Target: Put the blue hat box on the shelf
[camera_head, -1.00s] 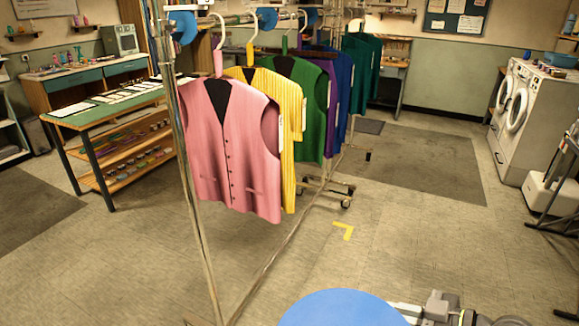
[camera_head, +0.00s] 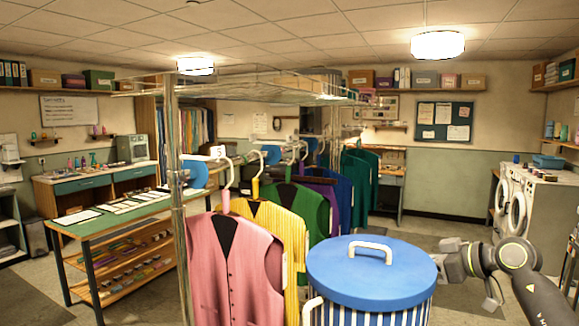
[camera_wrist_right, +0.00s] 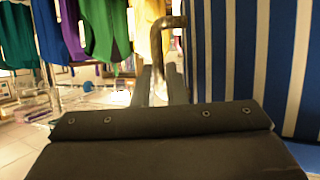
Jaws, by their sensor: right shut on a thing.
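The blue hat box has a flat blue lid (camera_head: 370,272) with a pale handle on top and blue-and-white striped sides (camera_head: 372,315). It is upright at the bottom centre right of the head view. Its stripes fill the right of the right wrist view (camera_wrist_right: 255,60). My right arm comes in from the right. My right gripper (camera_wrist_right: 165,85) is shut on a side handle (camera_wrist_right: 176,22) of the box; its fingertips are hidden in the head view. A wire shelf (camera_head: 240,92) runs above the garment rail, higher than the box. My left gripper is not in view.
A rail of garments, with a pink vest (camera_head: 230,262) nearest, hangs under the wire shelf, left of the box. A metal post (camera_head: 173,150) stands at its near end. Cartons (camera_head: 305,84) sit at the shelf's far part; its near part looks clear. Washing machines (camera_head: 525,205) stand at right.

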